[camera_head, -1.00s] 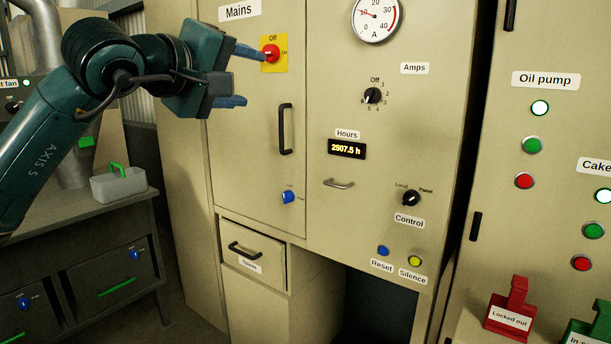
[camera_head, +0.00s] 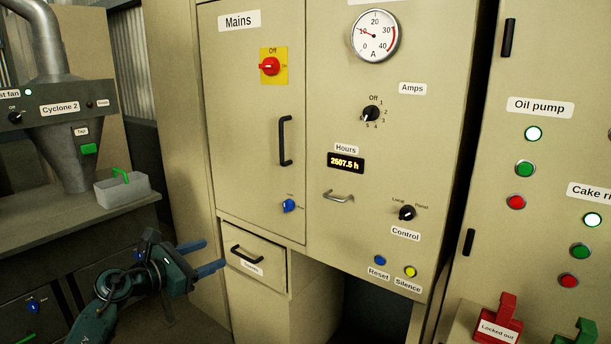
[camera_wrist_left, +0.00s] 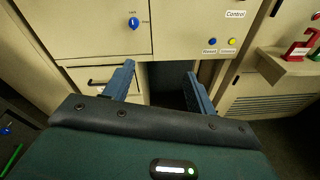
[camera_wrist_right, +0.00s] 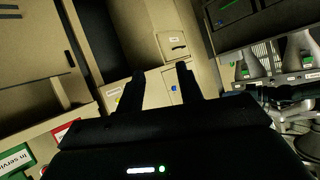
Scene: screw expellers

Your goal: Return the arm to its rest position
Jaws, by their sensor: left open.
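My left gripper (camera_head: 207,257) is low at the left in the head view, beside the small drawer under the Mains cabinet. Its two blue fingers are apart and empty; they also show in the left wrist view (camera_wrist_left: 158,92). The red Mains switch (camera_head: 269,66) sits on its yellow plate above, away from the gripper. My right gripper is outside the head view. In the right wrist view (camera_wrist_right: 160,86) its two dark fingers are apart with nothing between them.
The drawer (camera_head: 254,259) is shut, with a black handle. A bench with a grey tray (camera_head: 122,189) stands at the left. A red Locked out holder (camera_head: 497,322) is at the lower right. A dark opening (camera_head: 375,300) lies under the cabinet.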

